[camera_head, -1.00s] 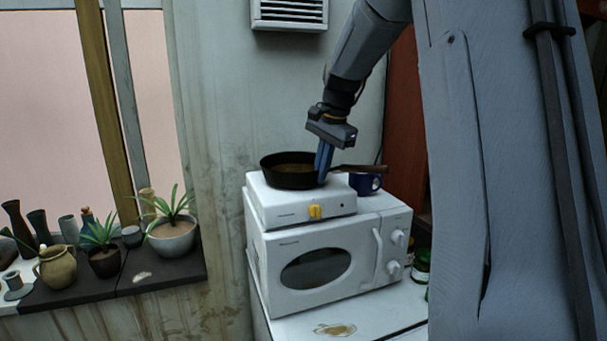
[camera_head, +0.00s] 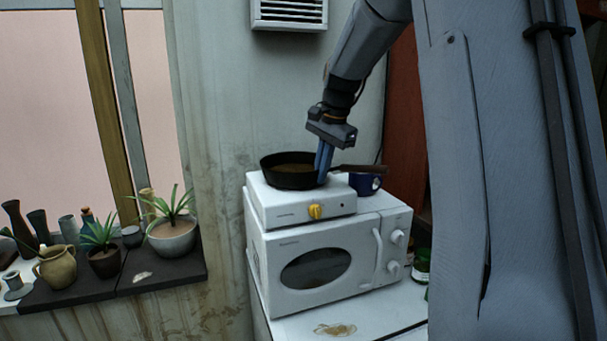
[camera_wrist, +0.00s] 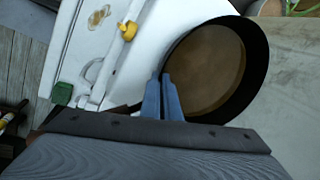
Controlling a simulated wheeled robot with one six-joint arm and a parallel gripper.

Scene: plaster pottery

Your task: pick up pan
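The pan (camera_head: 287,178) is black and round with a brown inside and a brown handle pointing right. It sits level on the white hot plate (camera_head: 285,206). In the wrist view the pan (camera_wrist: 215,70) fills the upper right, and its handle is mostly hidden behind my fingers. My gripper (camera_head: 321,176) points down at the pan's right edge, where the handle joins. In the wrist view my gripper's blue fingers (camera_wrist: 161,82) are close together at the rim and appear shut on it. The exact contact is partly hidden.
The hot plate stands on a white microwave (camera_head: 320,265). A green jar (camera_head: 421,268) is right of the microwave. Potted plants and vases line the sill at left, including a white pot (camera_head: 172,240). The air above the pan is free.

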